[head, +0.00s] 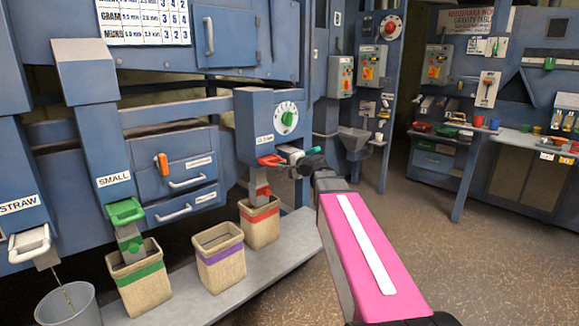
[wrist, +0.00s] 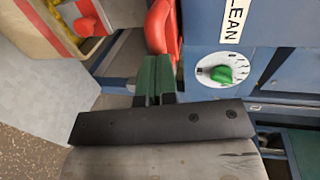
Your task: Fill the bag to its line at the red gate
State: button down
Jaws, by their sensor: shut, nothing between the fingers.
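The red gate handle (head: 270,160) sticks out below the dial box marked CLEAN, above a red spout (head: 263,190). A tan bag with a red band (head: 261,224) stands upright under this spout. In the wrist view, the red handle (wrist: 162,28) lies just beyond my fingertips, and the bag's red-banded side (wrist: 42,28) is at top left. Yellowish material shows near its mouth, but its level cannot be judged. My gripper (head: 297,155) is shut and empty beside the handle; its green-padded fingers (wrist: 156,70) are together. Whether they touch the handle is unclear.
A green dial (head: 288,118) sits above the handle. A purple-banded bag (head: 220,258) and a green-banded bag (head: 140,279) stand to the left on a grey ledge (head: 285,258). A grey bucket (head: 68,305) is under the STRAW spout. The floor at right is clear.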

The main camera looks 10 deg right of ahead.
aim_at(274, 160)
jog(key=shift+w, duration=0.1)
jog(key=shift+r+x, duration=0.25)
jog(key=shift+x, duration=0.8)
jog(key=shift+r+x, duration=0.25)
jog(key=shift+x, duration=0.85)
jog(key=shift+w, duration=0.2)
jog(key=shift+s+r, duration=0.1)
jog(key=shift+s+d, duration=0.1)
jog(key=shift+s, duration=0.15)
jog(key=v, duration=1.4)
jog(key=shift+f, duration=0.25)
